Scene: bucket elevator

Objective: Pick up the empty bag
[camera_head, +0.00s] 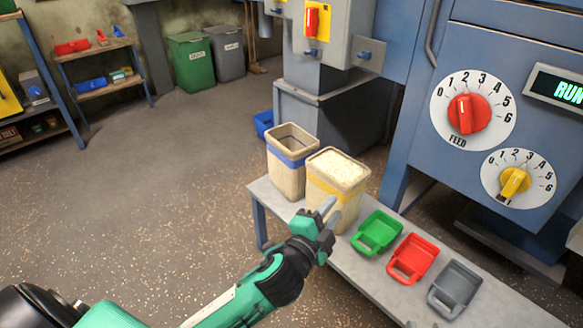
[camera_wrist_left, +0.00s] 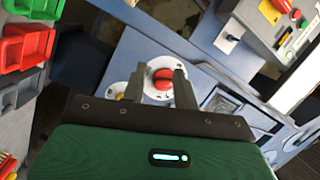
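The empty bag (camera_head: 288,160) is tan with a blue band and an open, hollow top. It stands upright at the left end of the grey bench (camera_head: 262,190), left of a full bag (camera_head: 336,185) with a yellow band. My left gripper (camera_head: 327,213) is in front of the full bag, to the lower right of the empty bag, and hides part of the full bag. In the left wrist view, its fingers (camera_wrist_left: 157,82) are apart with nothing between them. The empty bag is not seen there. My right gripper is not in view.
Green (camera_head: 377,233), red (camera_head: 412,258) and grey (camera_head: 454,288) scoops lie in a row right of the bags. A blue machine with a red FEED dial (camera_head: 469,113) and a yellow dial (camera_head: 514,181) stands behind. The floor left of the bench is clear.

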